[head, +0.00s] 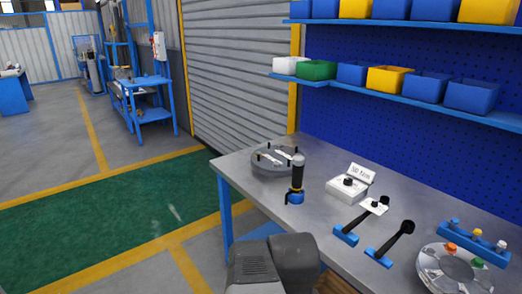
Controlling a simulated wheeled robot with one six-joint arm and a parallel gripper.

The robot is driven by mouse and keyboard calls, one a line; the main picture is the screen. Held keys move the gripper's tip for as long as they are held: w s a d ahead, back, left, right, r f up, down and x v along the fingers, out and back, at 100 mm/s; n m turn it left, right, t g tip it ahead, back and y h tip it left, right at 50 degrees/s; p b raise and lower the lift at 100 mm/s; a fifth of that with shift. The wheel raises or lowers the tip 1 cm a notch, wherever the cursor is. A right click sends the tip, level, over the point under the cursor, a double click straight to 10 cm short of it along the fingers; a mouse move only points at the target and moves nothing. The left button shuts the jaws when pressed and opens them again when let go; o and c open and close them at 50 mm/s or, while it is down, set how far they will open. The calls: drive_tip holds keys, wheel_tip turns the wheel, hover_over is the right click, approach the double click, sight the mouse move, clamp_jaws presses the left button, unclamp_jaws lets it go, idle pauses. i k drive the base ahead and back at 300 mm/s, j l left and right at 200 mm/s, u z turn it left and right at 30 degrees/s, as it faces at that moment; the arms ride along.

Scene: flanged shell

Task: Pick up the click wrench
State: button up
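Two dark wrench-like tools rest on blue supports on the grey workbench (240,172). The left tool (358,219) has a pale plate at its upper end, and the right tool (392,241) has a round black end. An upright black-handled tool (298,172) stands in a blue holder further left. I cannot tell which of these is the click wrench. Dark grey parts at the bottom centre look like my arm; my gripper's fingers are not visible.
A round grey flanged part (276,160) lies at the bench's far left. A white box (348,186) with a torque sign, a blue rack (473,243) and a round pale tray (460,272) are also on the bench. Shelves of bins (390,79) hang above.

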sight(383, 207)
drive_tip(key=i+l+z, duration=0.3)
drive_tip(key=i+z, duration=0.35)
drive_tip(key=i, duration=0.2)
